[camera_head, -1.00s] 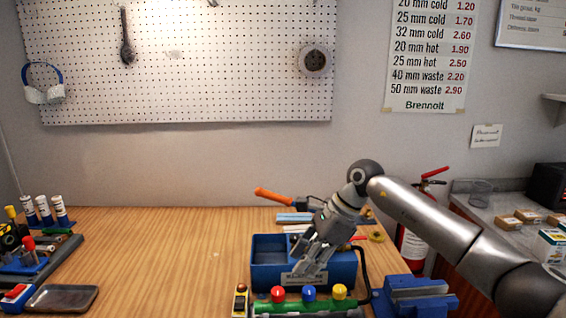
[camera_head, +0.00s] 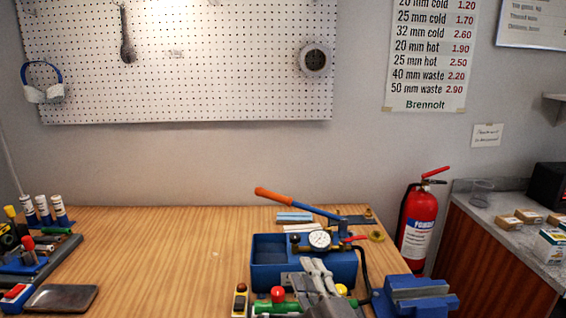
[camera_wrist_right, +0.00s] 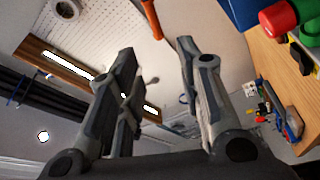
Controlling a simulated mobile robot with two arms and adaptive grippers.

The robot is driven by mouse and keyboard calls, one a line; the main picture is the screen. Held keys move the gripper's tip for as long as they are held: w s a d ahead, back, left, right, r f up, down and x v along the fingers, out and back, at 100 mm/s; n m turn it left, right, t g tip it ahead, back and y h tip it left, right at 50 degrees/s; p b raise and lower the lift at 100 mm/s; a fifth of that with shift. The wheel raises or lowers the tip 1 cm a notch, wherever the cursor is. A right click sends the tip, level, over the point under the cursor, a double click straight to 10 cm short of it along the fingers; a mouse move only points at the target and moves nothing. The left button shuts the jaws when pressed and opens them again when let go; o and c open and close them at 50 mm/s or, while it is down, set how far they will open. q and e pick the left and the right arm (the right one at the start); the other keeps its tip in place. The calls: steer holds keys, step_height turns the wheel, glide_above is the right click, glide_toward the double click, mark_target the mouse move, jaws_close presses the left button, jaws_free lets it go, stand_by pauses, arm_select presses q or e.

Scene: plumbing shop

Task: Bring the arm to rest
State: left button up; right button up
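My right gripper (camera_head: 318,268) is at the bottom of the head view, low in front of a blue pump box (camera_head: 266,278), with its fingers pointing up and away. It hides part of the box front and some of the green-based row of coloured caps; whether it touches them I cannot tell. In the right wrist view the two fingers of the right gripper (camera_wrist_right: 157,48) are spread apart with nothing between them. My left gripper is in neither view.
The pump has an orange-tipped lever (camera_head: 274,194) and a gauge (camera_head: 319,239). A blue vise (camera_head: 415,297) stands at the right table edge. A red extinguisher (camera_head: 418,225) is behind it. A grey tray (camera_head: 60,298) lies left. The table's middle is clear.

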steer(key=s+d+f+m+g+h, duration=0.3)
steer(key=s+d+f+m+g, duration=0.15)
steer(key=s+d+f, duration=0.35)
steer(key=s+d+f+m+g+h, duration=0.35)
steer(key=s+f+m, duration=0.25)
steer(key=f, duration=0.4)
steer(key=s+d+f+m+g, duration=0.2)
steer(key=s+f+g, duration=0.15)
steer(key=s, duration=0.65)
steer(key=s+d+f+m+g, duration=0.2)
steer(key=s+f+g, duration=0.15)
steer(key=s, duration=0.55)
step_height(320, 180, down, 24)
steer(key=g, duration=0.1)
steer(key=s+d+f+g, duration=0.1)
steer(key=s+d+f, duration=0.1)
steer(key=s+f, duration=1.5)
steer(key=shift+s+d+f+g, duration=0.3)
steer(key=shift+s+f, duration=0.05)
steer(key=shift+y, duration=0.25)
